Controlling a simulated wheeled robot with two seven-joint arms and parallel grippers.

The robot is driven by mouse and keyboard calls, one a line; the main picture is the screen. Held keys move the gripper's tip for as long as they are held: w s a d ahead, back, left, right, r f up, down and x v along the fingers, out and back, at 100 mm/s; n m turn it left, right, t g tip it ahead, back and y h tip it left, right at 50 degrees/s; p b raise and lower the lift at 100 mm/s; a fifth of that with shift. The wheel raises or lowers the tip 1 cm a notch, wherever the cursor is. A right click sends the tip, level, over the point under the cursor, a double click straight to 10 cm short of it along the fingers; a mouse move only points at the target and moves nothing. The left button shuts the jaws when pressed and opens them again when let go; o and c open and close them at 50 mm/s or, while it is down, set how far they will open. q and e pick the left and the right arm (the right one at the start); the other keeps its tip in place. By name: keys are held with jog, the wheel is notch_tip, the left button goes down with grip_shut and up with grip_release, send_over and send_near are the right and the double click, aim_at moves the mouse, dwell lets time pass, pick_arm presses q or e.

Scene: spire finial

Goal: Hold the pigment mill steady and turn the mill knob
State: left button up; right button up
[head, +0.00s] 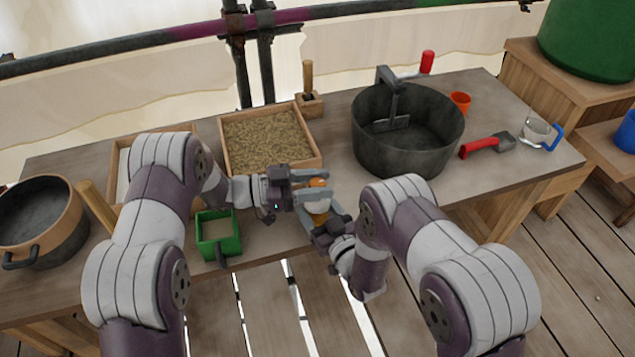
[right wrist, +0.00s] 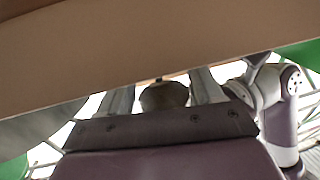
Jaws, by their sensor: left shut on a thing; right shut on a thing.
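The pigment mill (head: 318,207) stands near the table's front edge in the head view, with a pale body and an orange-brown upper part that I take for the mill knob (head: 318,183). My left gripper (head: 320,185) comes from the left and is shut around this upper part. My right gripper (head: 322,208) comes from the lower right, lower down, and is shut on the mill body. The fingers hide much of the mill. In the right wrist view a dull rounded thing (right wrist: 163,97), probably the mill, shows between the right fingers.
A green square frame (head: 232,238) lies left of the mill. A grain-filled tray (head: 314,161) stands behind it. An orange-brown pot (head: 70,228) is far left.

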aim_at(317, 183)
pick_arm(q)
jog(key=shift+m+g, duration=0.3)
jog(key=o, duration=1)
jog(key=shift+c, duration=0.2)
notch_tip(317, 183, up, 10)
jog(key=shift+r, duration=0.1)
